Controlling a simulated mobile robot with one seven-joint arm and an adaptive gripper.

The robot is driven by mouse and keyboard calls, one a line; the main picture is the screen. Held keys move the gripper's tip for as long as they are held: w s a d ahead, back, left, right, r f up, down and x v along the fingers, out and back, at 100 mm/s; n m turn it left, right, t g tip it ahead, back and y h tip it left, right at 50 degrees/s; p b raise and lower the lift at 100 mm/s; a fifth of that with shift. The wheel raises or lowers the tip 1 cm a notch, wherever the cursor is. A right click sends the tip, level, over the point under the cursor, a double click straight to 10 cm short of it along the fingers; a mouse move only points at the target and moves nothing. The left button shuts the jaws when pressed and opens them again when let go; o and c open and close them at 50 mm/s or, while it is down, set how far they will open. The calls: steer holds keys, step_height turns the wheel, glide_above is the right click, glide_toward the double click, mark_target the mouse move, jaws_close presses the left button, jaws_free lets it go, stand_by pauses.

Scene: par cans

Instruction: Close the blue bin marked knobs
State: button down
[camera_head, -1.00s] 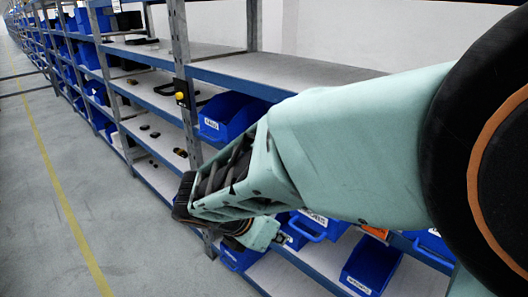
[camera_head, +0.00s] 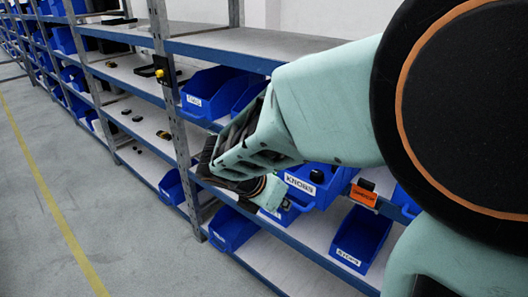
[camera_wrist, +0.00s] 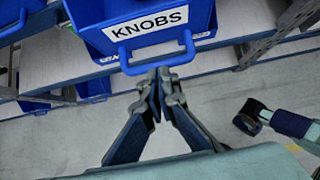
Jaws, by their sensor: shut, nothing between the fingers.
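The blue bin marked KNOBS (camera_wrist: 190,12) is at the top of the wrist view, with its white label and its blue loop handle (camera_wrist: 188,42) facing me. It also shows in the head view (camera_head: 328,186), partly behind my arm, with its front jutting out past the shelf edge. My gripper (camera_wrist: 158,72) is shut and empty, its fingertips together close to the bottom of the handle loop. I cannot tell whether the tips touch the handle.
Another blue bin (camera_head: 362,238) stands on the lower shelf to the right. A blue bin (camera_head: 232,228) is at the lower left, beside the shelf upright (camera_head: 176,130). An orange tag (camera_head: 364,196) is right of the KNOBS bin. The floor aisle (camera_head: 110,200) at left is clear.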

mark_target(316, 173)
steer(key=w+d+p, duration=0.4)
steer(key=w+d, duration=0.6)
steer(key=shift+w+d, duration=0.4)
